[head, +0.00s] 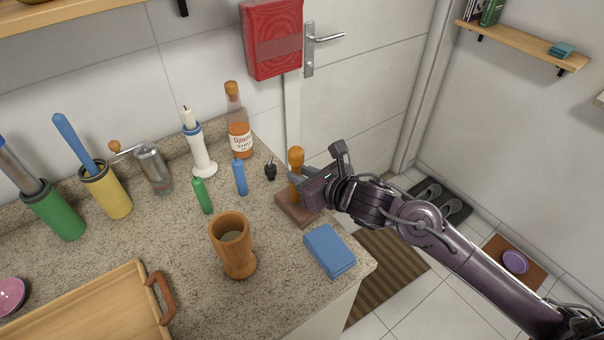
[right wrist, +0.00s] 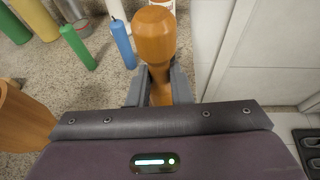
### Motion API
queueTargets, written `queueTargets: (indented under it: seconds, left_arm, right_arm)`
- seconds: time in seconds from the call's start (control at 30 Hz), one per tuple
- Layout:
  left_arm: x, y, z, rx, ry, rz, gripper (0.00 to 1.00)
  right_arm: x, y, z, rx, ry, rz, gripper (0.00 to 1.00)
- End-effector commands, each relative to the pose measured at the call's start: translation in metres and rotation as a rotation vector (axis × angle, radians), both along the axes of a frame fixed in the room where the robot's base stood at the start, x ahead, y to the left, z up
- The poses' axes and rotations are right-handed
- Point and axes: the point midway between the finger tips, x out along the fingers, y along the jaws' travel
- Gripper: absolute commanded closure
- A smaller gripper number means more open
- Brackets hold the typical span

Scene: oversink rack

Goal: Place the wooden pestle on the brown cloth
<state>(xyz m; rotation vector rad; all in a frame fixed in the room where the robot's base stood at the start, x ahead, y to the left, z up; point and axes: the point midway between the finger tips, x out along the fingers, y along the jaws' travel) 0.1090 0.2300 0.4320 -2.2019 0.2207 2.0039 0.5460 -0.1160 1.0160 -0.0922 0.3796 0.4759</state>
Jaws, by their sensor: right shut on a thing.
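The wooden pestle (head: 296,158) stands upright in my right gripper (head: 300,182), near the right edge of the counter. The right gripper is shut on it, and the pestle's rounded top shows above the jaws. In the right wrist view the pestle (right wrist: 155,38) rises between the two fingers (right wrist: 159,88). The brown cloth (head: 292,211), a folded square, lies on the counter directly below the gripper and is partly covered by it. The pestle's lower end is hidden, so I cannot tell whether it touches the cloth. My left gripper is not in view.
A wooden mortar (head: 238,260) and a folded blue cloth (head: 329,250) stand close by. Green (head: 202,196) and blue (head: 240,177) candles, a dark stopper (head: 270,169) and a syrup bottle (head: 238,125) are to the left and behind. The counter edge drops off at right.

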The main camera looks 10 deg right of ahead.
Motion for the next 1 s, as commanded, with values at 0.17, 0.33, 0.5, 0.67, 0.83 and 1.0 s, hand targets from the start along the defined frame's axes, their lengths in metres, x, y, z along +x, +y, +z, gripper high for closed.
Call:
queueTargets:
  seconds: [0.17,0.33,0.5,0.67,0.83,1.0]
  left_arm:
    - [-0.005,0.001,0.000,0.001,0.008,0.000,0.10]
    - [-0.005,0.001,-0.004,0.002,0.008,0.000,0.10]
    - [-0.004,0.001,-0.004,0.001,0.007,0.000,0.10]
    - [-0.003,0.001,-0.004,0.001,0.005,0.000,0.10]
    - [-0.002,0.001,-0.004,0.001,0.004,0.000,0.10]
    - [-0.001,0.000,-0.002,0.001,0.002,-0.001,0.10]
  right_arm:
    - [0.000,0.000,0.000,0.000,-0.002,0.000,1.00]
    - [0.000,0.000,-0.003,-0.001,-0.003,0.001,1.00]
    - [0.000,0.000,-0.003,0.000,-0.001,0.000,0.68]
    - [0.000,0.000,-0.003,0.000,-0.001,0.000,0.60]
    - [0.000,0.000,-0.003,0.000,-0.001,0.000,0.60]
    - [-0.004,-0.003,0.000,-0.003,-0.001,0.000,0.60]
